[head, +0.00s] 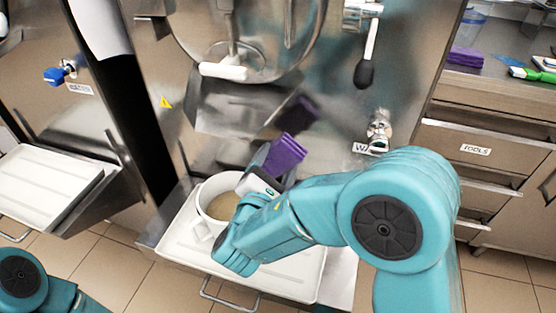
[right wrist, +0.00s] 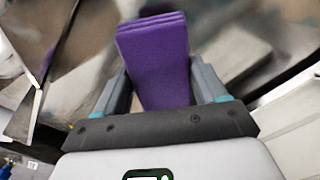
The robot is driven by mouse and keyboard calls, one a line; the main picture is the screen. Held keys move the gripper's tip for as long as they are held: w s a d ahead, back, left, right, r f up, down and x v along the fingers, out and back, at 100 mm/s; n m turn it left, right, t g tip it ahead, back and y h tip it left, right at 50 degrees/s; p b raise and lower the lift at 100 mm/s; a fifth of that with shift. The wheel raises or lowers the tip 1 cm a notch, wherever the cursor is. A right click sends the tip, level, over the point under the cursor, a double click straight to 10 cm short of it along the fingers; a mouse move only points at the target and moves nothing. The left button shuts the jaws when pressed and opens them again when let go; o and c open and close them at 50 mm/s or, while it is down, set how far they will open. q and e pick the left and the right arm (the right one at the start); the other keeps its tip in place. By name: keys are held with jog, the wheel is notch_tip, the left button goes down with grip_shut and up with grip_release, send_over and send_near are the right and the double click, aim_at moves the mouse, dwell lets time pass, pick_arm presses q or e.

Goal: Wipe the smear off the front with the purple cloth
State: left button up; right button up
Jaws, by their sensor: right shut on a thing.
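The purple cloth (head: 287,152) is a folded pad held between the fingers of my right gripper (head: 268,170). It also shows in the right wrist view (right wrist: 155,60), sticking out beyond both fingers. The cloth is close to the steel freezer front (head: 225,150), which carries a dark purple reflection of it; I cannot tell whether they touch. I cannot make out a clear smear on the front; my arm and the cloth hide part of it. My left arm shows only at the bottom left, its gripper out of view.
A white pot (head: 201,201) with beige contents stands on a white tray (head: 298,287) below the front, beside my right gripper. More purple cloths (head: 466,57) lie on the right counter.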

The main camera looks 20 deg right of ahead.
jog(key=shift+s, duration=0.1)
jog(key=shift+s+a+b, duration=0.4)
jog(key=shift+s+a, duration=0.05)
jog(key=shift+s, duration=0.05)
jog(key=shift+v, duration=0.75)
